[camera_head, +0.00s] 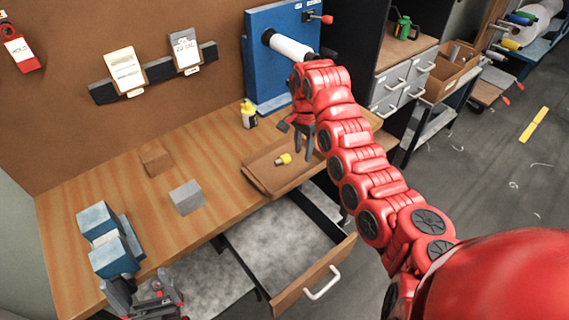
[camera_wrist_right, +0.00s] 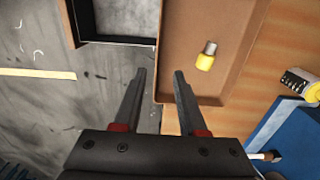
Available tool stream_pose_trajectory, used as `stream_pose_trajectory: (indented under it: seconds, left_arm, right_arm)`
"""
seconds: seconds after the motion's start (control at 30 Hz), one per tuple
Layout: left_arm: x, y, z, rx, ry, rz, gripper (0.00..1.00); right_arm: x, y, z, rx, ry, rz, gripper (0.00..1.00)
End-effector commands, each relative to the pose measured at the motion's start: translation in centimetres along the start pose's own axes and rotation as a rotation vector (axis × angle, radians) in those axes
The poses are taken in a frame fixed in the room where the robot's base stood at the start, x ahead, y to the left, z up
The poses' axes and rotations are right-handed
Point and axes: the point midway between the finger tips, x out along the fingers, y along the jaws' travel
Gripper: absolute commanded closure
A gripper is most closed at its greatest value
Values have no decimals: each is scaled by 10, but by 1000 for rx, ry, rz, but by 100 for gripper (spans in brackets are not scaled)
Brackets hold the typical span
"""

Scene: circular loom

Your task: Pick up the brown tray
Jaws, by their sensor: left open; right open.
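The brown tray (camera_head: 262,178) lies on the right part of the wooden workbench, by its front edge. A small yellow-and-grey piece (camera_head: 284,159) lies in it. In the right wrist view the tray (camera_wrist_right: 180,75) shows with the yellow piece (camera_wrist_right: 206,57) inside. My right gripper (camera_head: 298,131) is open and empty above the tray's right end. In the wrist view my right gripper's fingers (camera_wrist_right: 160,74) appear on either side of the tray's near corner; contact cannot be told. My left gripper (camera_head: 140,296) is at the bench's front left, low in the view, open.
An open drawer (camera_head: 318,280) juts out below the bench in front of the tray. A grey block (camera_head: 186,197), a brown block (camera_head: 155,159), a blue vise-like piece (camera_head: 112,241) and a yellow bottle (camera_head: 249,114) stand on the bench. A blue panel (camera_head: 262,62) rises behind.

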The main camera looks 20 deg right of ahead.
Motion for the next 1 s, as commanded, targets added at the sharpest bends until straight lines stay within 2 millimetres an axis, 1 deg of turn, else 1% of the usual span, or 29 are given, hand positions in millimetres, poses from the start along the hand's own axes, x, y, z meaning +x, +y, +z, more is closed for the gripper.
stream_pose_trajectory:
  seconds: [0.13, 0.2, 0.3, 0.47, 0.57, 0.67, 0.7, 0.73, 0.9, 1.0]
  left_arm:
    - [0, 0, 0, 0, 0, 0, 0]
    - [0, 0, 0, 0, 0, 0, 0]
    - [2, 0, 0, 0, 0, 0, 0]
    - [5, 0, -1, 0, 0, 0, 0]
    - [17, -1, -3, 0, 0, 0, 0]
    - [33, -2, -6, 0, 0, 0, 0]
    - [37, -2, -6, 0, 0, 0, 0]
    - [34, -2, -6, 0, 1, 0, 0]
    - [38, -2, -6, 0, 0, 0, 0]
    - [39, -2, -6, 0, 0, 0, 0]
  right_arm:
    - [30, -1, 3, 0, -4, -1, 59]
    - [42, 0, 2, -1, 0, 1, 59]
    - [56, 0, 1, -1, -1, 1, 59]
    - [64, 1, 0, -1, 0, 1, 59]
    - [70, 3, 0, 0, -1, 3, 59]
    - [83, 7, 1, 0, -1, 3, 59]
    - [91, 8, 3, -2, -2, 4, 59]
    - [97, 7, 2, -3, -1, 5, 59]
    - [111, 6, 1, -2, 2, 3, 59]
    - [115, 5, 1, -1, 3, -2, 59]
